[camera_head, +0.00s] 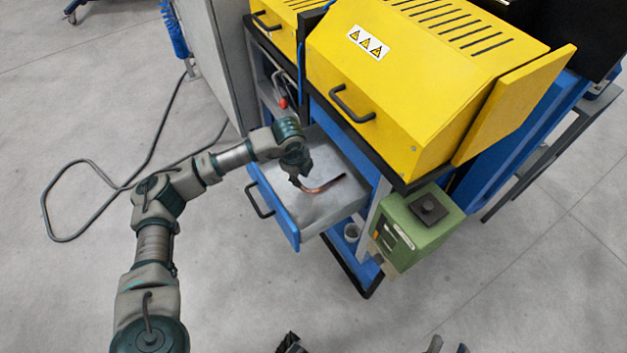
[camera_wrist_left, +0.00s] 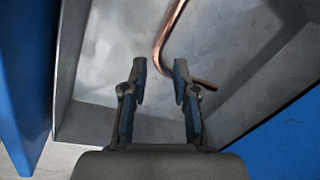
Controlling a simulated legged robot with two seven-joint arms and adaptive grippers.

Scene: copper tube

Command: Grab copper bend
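The copper bend (camera_head: 322,188) lies in the open drawer (camera_head: 288,225), a thin curved tube of copper colour. In the left wrist view the copper bend (camera_wrist_left: 163,48) runs down from the top edge, curves near the fingertips and ends at the right. My left gripper (camera_head: 298,181) reaches down into the drawer over one part of the tube. In the wrist view its two fingers (camera_wrist_left: 160,78) are apart, with the tube's curve just past the gap and partly behind the right fingertip. A dark piece, likely my right gripper (camera_head: 290,343), is cut off at the bottom edge.
The blue-fronted drawer with a black handle (camera_head: 260,200) sticks out under a yellow machine (camera_head: 400,75). A green box (camera_head: 420,222) stands to the right of the drawer. A grey cabinet (camera_head: 215,60) and a floor cable (camera_head: 90,165) are at left. The floor in front is clear.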

